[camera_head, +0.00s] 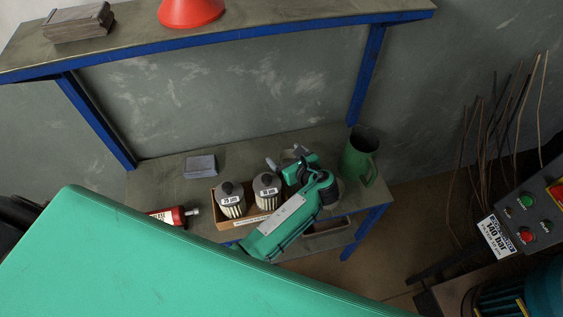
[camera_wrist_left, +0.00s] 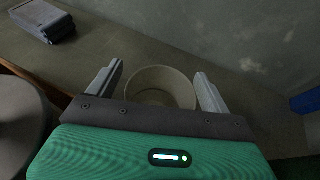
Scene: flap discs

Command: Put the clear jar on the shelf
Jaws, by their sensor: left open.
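A round, open-topped jar (camera_wrist_left: 160,87), see-through and tinted like the worktop behind it, stands between my left fingers in the left wrist view. It appears to be the clear jar. In the head view my arm and gripper hide it. My left gripper (camera_head: 286,158) is open around the jar, low over the back of the workbench. Its fingers show on both sides of the jar in the left wrist view (camera_wrist_left: 158,90); contact cannot be told. The blue-framed shelf (camera_head: 235,38) runs above the bench. My right gripper is not in view.
A wooden crate (camera_head: 232,222) with two labelled bottles stands beside my left arm. A green jug (camera_head: 359,155) is right of my gripper. A grey box (camera_head: 199,166) and red bottle (camera_head: 172,217) lie left. The shelf holds a red funnel (camera_head: 191,10) and a box (camera_head: 78,22), with clear space right.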

